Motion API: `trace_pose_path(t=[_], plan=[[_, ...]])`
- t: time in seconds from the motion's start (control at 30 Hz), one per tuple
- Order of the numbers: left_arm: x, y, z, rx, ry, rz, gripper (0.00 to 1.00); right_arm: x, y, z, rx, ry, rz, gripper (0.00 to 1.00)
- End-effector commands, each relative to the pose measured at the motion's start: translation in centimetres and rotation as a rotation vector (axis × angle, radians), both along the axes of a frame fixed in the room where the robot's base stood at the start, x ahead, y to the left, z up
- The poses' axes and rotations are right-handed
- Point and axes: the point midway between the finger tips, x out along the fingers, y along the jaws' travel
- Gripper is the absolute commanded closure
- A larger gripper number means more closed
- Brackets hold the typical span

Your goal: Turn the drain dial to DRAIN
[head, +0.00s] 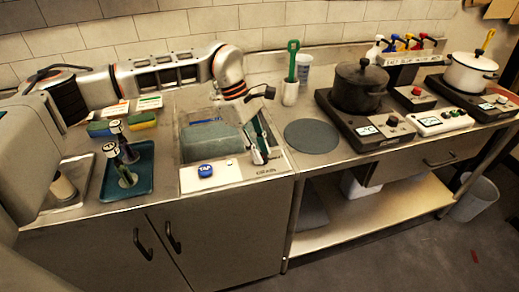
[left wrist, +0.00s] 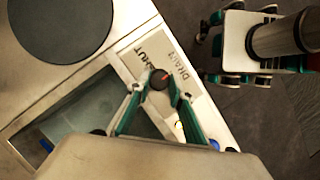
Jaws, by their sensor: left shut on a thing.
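The drain dial (left wrist: 158,79) is a small dark round knob with a red pointer mark, seen in the left wrist view. It sits on a pale label plate (left wrist: 192,88) beside the sink. DRAIN is printed on the plate to the right of the dial, and another, partly hidden word is above left. The red mark points up and right, toward the DRAIN side. My left gripper (left wrist: 161,88) is shut on the dial, with a green-and-grey finger on each side. In the head view my left gripper (head: 259,151) reaches down at the sink's front right corner, hiding the dial. My right gripper is not in view.
The sink (head: 207,138) lies left of my left gripper. A blue TAP knob (head: 205,170) is on its front edge. A blue tray (head: 127,172) stands left.

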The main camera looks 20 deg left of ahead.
Motion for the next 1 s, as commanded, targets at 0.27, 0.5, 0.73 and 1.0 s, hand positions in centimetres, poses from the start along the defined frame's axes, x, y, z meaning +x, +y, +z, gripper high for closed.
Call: trace_pose_path(t=[0.27, 0.5, 0.73, 1.0], plan=[[0.1, 0.0, 0.1, 0.001, -0.002, 0.001, 0.76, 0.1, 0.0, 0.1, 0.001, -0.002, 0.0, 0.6], [0.0, 0.0, 0.0, 0.001, -0.001, 0.001, 0.62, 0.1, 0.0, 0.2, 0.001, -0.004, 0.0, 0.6], [0.1, 0.2, 0.4, 0.001, -0.002, 0.002, 0.62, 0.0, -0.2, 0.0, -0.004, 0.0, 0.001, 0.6], [0.5, 1.8, 4.4, 0.0, -0.004, 0.004, 0.62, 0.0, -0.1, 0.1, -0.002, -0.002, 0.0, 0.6]])
